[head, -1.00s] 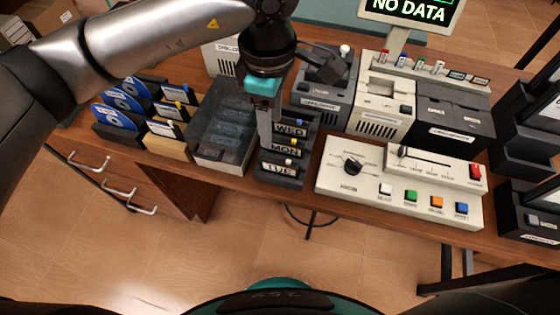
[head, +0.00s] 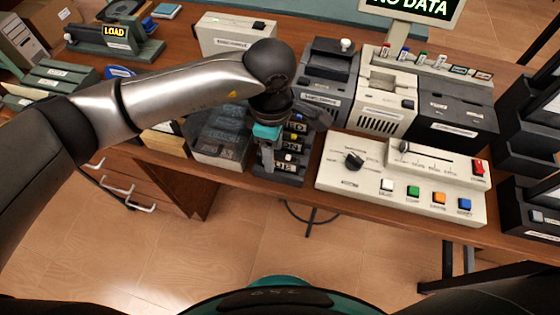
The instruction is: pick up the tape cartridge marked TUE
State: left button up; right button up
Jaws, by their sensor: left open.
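The tape cartridge marked TUE (head: 287,168) stands in the front slot of a dark rack at the front edge of the desk. Its label is partly covered by my gripper. The MON cartridge (head: 292,147) and WED cartridge (head: 298,126) sit behind it, also partly hidden on their left. My left gripper (head: 267,165) is open, pointing down at the left part of the TUE cartridge. I cannot tell whether it touches the cartridge. My right gripper is not in view.
A clear-lidded box (head: 222,140) stands directly left of the rack. A cream control panel (head: 400,180) with colored buttons lies to the right. Grey machines (head: 328,75) stand behind. The floor in front of the desk is clear.

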pick_arm(q)
grip_shut()
dwell(0.3)
jog(key=shift+r, duration=0.1)
